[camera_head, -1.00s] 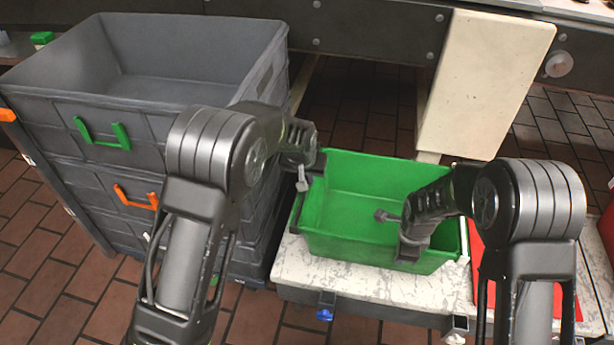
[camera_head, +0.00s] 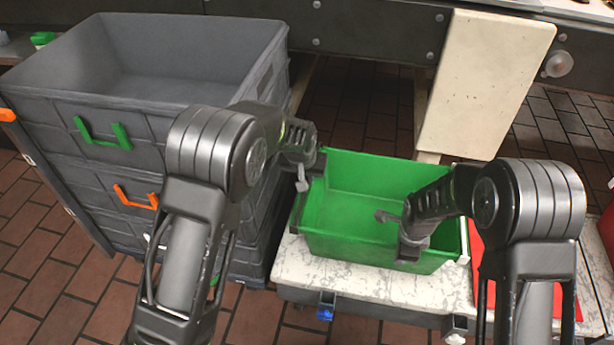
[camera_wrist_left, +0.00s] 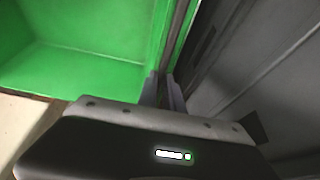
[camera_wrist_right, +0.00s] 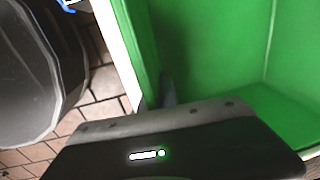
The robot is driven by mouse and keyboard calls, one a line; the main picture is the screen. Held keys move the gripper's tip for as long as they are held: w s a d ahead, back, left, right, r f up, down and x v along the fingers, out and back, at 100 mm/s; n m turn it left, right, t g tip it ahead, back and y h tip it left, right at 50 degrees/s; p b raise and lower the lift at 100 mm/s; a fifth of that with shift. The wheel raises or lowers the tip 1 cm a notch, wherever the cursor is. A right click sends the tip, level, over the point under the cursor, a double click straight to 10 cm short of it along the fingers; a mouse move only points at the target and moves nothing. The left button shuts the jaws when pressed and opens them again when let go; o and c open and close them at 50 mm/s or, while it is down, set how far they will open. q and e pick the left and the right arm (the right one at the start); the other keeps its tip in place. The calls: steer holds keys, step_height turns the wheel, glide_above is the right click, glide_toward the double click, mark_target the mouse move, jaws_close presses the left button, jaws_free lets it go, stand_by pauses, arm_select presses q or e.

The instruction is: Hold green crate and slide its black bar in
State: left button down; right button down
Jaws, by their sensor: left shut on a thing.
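The green crate (camera_head: 350,208) stands upright on a pale worn board (camera_head: 350,286) in the head view. A black bar (camera_head: 295,216) runs along its left end. My left gripper (camera_head: 302,182) is at that end; in the left wrist view its fingers (camera_wrist_left: 164,92) are close together at the crate's left edge, shut on what looks like the black bar, with the contact partly hidden.
Stacked grey bins (camera_head: 190,100) with green and orange handles stand close left of the crate. A cream panel (camera_head: 490,85) stands behind. A red flat thing (camera_head: 484,262) lies right of the crate. A dark beam (camera_head: 370,38) crosses the back.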

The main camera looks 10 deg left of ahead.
arm_select(q)
steer(key=d, duration=0.8)
steer(key=shift+d, duration=0.3)
steer(key=c, duration=1.5)
jaws_free()
steer(key=shift+r, duration=0.1)
steer(key=v, duration=1.2)
steer(key=shift+s, duration=0.1)
